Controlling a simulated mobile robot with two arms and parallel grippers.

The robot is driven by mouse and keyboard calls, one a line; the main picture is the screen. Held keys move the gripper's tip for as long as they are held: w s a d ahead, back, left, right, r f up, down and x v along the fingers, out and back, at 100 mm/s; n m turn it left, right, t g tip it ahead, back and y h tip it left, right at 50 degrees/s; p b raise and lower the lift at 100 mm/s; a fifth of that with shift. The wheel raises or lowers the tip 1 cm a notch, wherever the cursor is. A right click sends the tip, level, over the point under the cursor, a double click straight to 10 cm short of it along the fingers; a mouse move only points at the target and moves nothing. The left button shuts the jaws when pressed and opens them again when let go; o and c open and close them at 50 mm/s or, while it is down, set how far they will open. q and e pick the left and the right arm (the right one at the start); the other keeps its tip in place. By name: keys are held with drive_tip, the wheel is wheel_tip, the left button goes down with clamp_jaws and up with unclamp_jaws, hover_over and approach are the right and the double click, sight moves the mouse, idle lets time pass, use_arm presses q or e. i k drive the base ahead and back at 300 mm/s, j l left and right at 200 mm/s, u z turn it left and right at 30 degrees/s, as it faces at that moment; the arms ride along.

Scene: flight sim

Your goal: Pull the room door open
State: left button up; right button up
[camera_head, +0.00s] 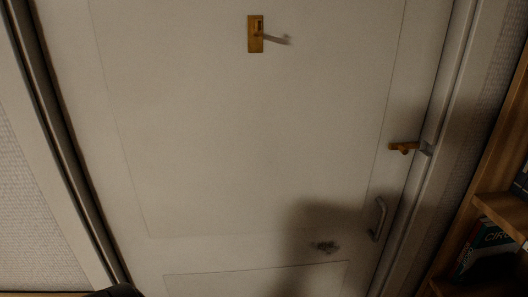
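The pale room door (250,140) fills most of the head view and looks closed in its frame. A grey pull handle (378,219) is on its lower right part, near the right edge. A brass latch (404,147) sits above that handle at the door's right edge, by the frame. A brass plate with a hook (256,34) is near the top middle. A small dark fitting (325,247) is low on the door, left of the handle, partly in shadow. Neither gripper can be made out, and nothing is seen touching the handle.
A wooden bookshelf (490,170) with books (487,246) stands close on the right, beside the door frame (448,130). A textured wall (35,215) is on the left. A dark rounded shape (115,291) is cut off at the bottom edge. A dark shadow falls across the lower door.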

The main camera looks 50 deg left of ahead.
sight(223, 147)
drive_tip(key=u, duration=1.65)
